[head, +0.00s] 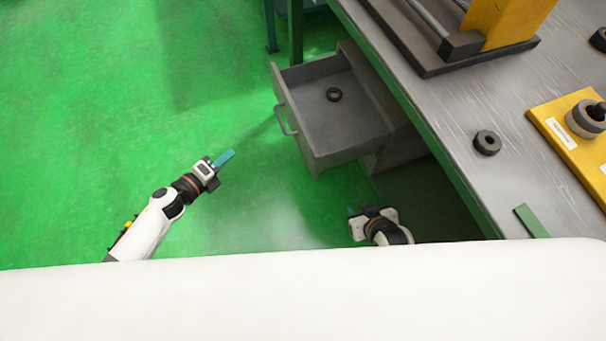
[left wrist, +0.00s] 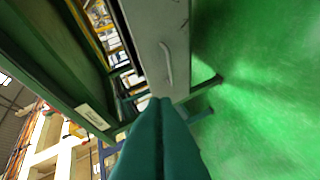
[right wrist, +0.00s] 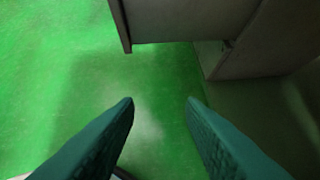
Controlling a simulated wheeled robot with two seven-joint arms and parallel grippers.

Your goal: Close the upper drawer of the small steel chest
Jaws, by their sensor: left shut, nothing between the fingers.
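The small steel chest (head: 406,150) stands under the workbench. Its upper drawer (head: 350,141) is pulled well out and holds a dark ring (head: 334,94). The drawer's handle (head: 286,121) is on its front, facing left. In the left wrist view the drawer front (left wrist: 165,25) and handle (left wrist: 167,64) show ahead of the fingers. My left gripper (head: 226,158) is shut and empty, left of the handle and apart from it. My right gripper (head: 352,212) is below the drawer in the head view; the right wrist view shows its fingers (right wrist: 160,110) apart with nothing between them.
The workbench (head: 455,115) runs along the right, with a black ring (head: 487,142), a yellow board (head: 575,140) and a dark-based machine (head: 455,45) on it. The green floor (head: 120,110) left of the drawer is clear.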

